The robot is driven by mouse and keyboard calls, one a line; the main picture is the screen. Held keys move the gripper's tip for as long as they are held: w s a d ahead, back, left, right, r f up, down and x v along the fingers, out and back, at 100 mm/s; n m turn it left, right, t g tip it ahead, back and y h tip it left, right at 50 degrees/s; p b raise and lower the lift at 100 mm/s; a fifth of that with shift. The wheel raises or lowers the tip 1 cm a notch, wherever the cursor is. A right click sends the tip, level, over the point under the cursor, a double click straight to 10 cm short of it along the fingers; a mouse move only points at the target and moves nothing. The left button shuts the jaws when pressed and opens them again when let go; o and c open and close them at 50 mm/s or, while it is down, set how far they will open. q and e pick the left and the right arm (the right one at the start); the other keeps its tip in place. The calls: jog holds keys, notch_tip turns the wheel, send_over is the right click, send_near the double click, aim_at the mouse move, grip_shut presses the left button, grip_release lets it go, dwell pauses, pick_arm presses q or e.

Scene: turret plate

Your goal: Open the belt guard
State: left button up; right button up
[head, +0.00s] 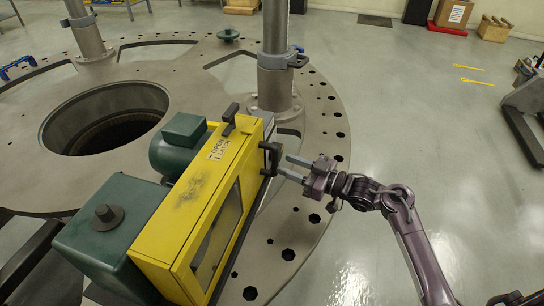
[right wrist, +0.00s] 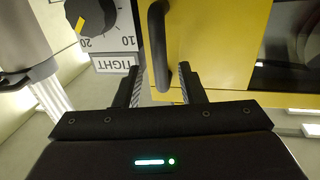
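The yellow belt guard (head: 190,225) is a long box with a dark window, standing on the turret plate beside green machinery; its cover looks shut. A black handle (head: 270,155) sticks out from its right side near the far end. A black latch lever (head: 230,117) stands on top, near a white label with "OPEN" on it (head: 219,150). My right gripper (head: 286,168) is open at the handle, coming from the right. In the right wrist view the curved handle (right wrist: 158,50) reaches down between the two spread fingertips, with gaps on both sides. My left gripper is out of view.
The round grey turret plate (head: 205,95) has a large central hole and many small holes. A grey post (head: 274,60) rises close behind the guard. A dial (right wrist: 92,18) with a "TIGHT" label shows beside the handle. The floor at right is mostly clear.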

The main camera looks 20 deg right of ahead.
aim_at(275, 160)
jog(key=p+x, duration=0.1)
jog(key=x, duration=0.4)
grip_shut()
